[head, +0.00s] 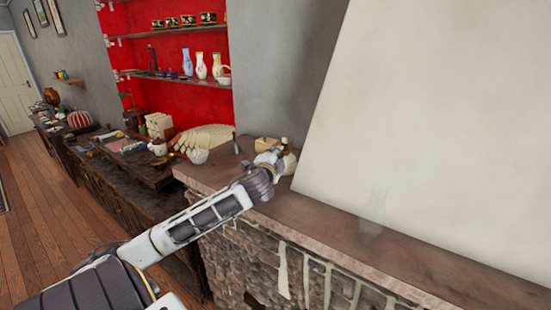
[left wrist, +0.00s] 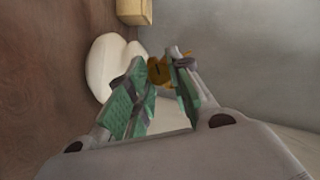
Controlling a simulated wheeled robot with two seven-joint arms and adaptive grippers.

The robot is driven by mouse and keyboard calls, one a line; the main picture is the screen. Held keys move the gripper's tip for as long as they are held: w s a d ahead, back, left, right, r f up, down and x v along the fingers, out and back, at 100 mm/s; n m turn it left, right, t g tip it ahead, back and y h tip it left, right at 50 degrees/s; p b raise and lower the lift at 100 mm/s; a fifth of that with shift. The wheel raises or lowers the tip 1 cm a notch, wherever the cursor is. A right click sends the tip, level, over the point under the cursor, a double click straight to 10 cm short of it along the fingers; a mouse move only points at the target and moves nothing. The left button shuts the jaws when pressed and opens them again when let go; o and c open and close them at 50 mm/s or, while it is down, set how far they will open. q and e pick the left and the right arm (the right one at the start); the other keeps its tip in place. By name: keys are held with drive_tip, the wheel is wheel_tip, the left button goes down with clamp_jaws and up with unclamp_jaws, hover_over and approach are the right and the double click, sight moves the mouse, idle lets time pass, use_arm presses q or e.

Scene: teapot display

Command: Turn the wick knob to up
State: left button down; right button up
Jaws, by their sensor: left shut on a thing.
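A white, rounded lamp (head: 290,161) with a brass-coloured top stands on the stone mantel shelf, partly hidden behind my left gripper (head: 270,163) in the head view. In the left wrist view the pale lamp body (left wrist: 104,66) lies beyond the green-padded fingers of my left gripper (left wrist: 161,74). The brass wick knob (left wrist: 157,71) sits between the fingertips, and the gripper is shut on it. Which way the knob is turned cannot be told. My right gripper is in neither view.
A small wooden box (head: 267,144) stands on the mantel (head: 330,222) close behind the lamp; it also shows in the left wrist view (left wrist: 134,11). A large pale sloping panel (head: 440,120) rises at the right. The mantel's right stretch is mostly clear.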

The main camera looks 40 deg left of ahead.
use_arm(q)
drive_tip(key=shift+f+m+t+y+b, duration=0.2)
drive_tip(key=shift+m+t+y+b, duration=0.35)
drive_tip(key=shift+m, duration=0.75)
drive_tip(key=c, duration=1.3)
unclamp_jaws()
drive_tip(key=shift+o, duration=0.2)
drive_tip(key=shift+v, duration=3.75)
